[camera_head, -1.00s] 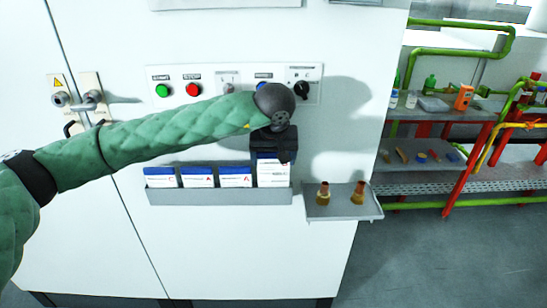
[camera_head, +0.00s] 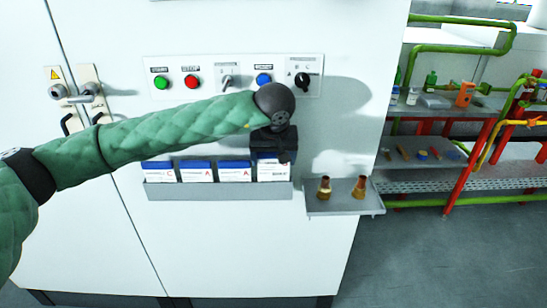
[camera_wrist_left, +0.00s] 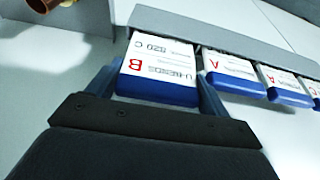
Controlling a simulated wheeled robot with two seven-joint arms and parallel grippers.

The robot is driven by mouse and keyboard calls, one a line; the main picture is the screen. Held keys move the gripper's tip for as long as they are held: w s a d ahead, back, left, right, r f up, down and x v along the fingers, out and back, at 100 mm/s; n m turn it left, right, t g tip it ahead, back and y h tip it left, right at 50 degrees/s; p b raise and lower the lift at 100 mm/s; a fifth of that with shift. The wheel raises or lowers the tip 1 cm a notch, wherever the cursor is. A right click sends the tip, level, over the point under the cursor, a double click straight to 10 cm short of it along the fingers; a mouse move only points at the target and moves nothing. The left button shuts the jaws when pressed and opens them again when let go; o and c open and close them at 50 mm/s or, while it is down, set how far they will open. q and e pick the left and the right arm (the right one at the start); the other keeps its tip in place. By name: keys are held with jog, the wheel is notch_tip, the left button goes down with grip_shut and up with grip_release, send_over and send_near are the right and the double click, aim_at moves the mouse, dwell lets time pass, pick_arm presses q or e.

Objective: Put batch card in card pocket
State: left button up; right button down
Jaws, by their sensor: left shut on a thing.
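My left gripper (camera_head: 272,155) is shut on a white batch card with a blue edge (camera_head: 274,172), at the right end of the grey card pocket (camera_head: 218,191). In the left wrist view the card (camera_wrist_left: 158,62) sits between the two fingers and carries a red letter B. Its far end goes in behind the pocket's wall (camera_wrist_left: 215,40). Three similar cards stand in the pocket to the left, such as the one (camera_head: 235,172) beside the held card. My right gripper is not in view.
A small grey shelf (camera_head: 343,206) with two brownish fittings (camera_head: 325,188) is just right of the pocket. A panel with buttons and switches (camera_head: 233,77) is above. A rack with red legs (camera_head: 463,180) stands further right.

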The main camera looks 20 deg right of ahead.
pick_arm(q)
jog(key=shift+f+b, duration=1.4)
jog(key=shift+f, duration=0.05)
jog(key=o, duration=1.1)
jog(key=shift+r, duration=0.1)
jog(key=b+v, duration=0.1)
jog(key=v, duration=0.6)
jog(key=shift+s+r+b, duration=0.2)
jog(key=shift+r+b, duration=0.1)
